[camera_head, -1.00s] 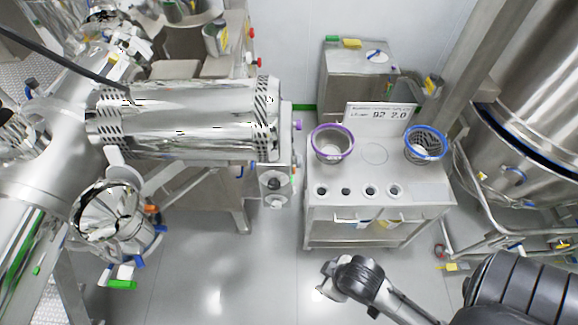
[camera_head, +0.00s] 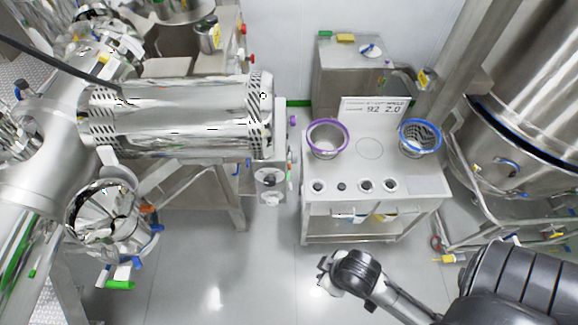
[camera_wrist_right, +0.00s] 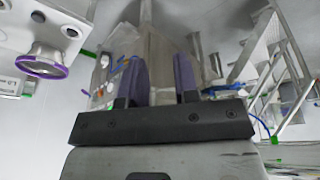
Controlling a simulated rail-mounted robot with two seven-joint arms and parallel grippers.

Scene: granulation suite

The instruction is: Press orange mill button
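The mill with its steel cylinder (camera_head: 185,118) lies horizontally at left in the head view. A small control box (camera_head: 270,187) with knobs sits below its right end. No orange button can be made out clearly on it. A small orange part (camera_head: 148,208) shows beside the lower steel vessel, but I cannot tell whether it is the button. My right gripper (camera_head: 323,275) hangs over open floor, right of and below the control box and apart from it. In the right wrist view its two fingers (camera_wrist_right: 161,80) stand apart with nothing between them. My left gripper is not in view.
A steel cart (camera_head: 375,210) holds a purple-rimmed bowl (camera_head: 327,152), a blue-rimmed basket (camera_head: 420,150) and a display sign (camera_head: 373,108). A large steel vessel (camera_head: 525,110) stands at right. The floor (camera_head: 240,270) between mill and cart is clear.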

